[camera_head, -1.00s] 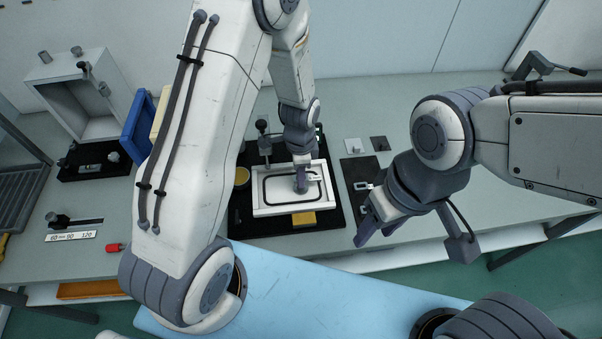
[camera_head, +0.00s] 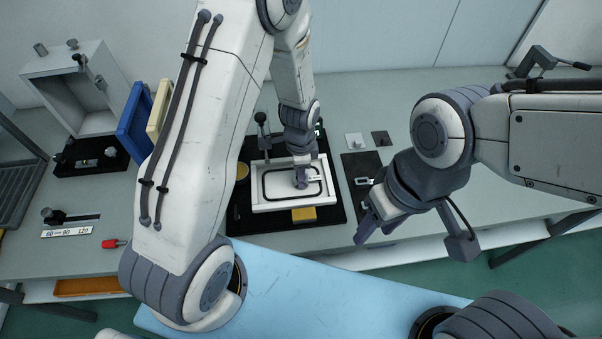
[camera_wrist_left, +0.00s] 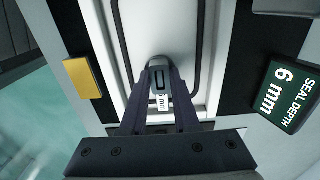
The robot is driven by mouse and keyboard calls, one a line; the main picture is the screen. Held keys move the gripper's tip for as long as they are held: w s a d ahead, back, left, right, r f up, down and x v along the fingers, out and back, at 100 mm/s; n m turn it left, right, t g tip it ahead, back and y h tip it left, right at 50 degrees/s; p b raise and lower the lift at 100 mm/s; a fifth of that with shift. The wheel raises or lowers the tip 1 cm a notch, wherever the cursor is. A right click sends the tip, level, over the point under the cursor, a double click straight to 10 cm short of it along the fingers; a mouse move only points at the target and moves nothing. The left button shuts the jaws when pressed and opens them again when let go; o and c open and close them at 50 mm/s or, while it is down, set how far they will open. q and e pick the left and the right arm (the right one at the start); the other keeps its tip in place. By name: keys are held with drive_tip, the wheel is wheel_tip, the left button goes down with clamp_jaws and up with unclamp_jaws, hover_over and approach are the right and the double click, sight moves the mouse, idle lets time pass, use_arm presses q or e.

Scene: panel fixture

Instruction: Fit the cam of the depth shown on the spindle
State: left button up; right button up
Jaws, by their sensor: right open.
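My left gripper (camera_head: 300,184) points down over the middle of a white panel (camera_head: 262,200) with a dark seal line. In the left wrist view, the left fingers (camera_wrist_left: 160,82) close around a small dark grey slotted piece, seemingly the cam (camera_wrist_left: 158,76), with a white label (camera_wrist_left: 163,103) ending in "mm"; its number is hidden. The spindle cannot be made out. A green sign (camera_wrist_left: 286,95) reads "SEAL DEPTH 6 mm". Another labelled piece (camera_head: 364,181) lies on a dark plate (camera_head: 352,163) to the right. My right gripper (camera_head: 377,236) is open near the table's front edge.
A yellow block (camera_head: 304,215) lies at the panel's front edge; it also shows in the left wrist view (camera_wrist_left: 82,78). A knobbed lever (camera_head: 261,119) stands behind the panel. An open grey box (camera_head: 78,88) and blue board (camera_head: 136,124) stand left. The right table is mostly clear.

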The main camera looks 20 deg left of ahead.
use_arm(q)
drive_tip(key=o, duration=0.5)
drive_tip(key=shift+r, duration=0.1)
wheel_tip(320, 180, up, 10)
drive_tip(key=shift+r, duration=0.15)
idle(0.5)
drive_tip(key=s+d+r+n, duration=0.2)
drive_tip(key=s+r, duration=0.1)
drive_tip(key=s, duration=0.4)
drive_tip(key=s+d+r+n, duration=0.2)
drive_tip(key=s+d+r, duration=0.1)
drive_tip(key=s, duration=0.3)
drive_tip(key=s+d+r+n+h, duration=0.1)
drive_tip(key=s+d+r+n, duration=0.1)
drive_tip(key=s, duration=0.5)
wheel_tip(320, 180, up, 2)
drive_tip(key=shift+s+d+r, duration=0.25)
drive_tip(key=shift+s+d, duration=0.1)
drive_tip(key=shift+d, duration=0.25)
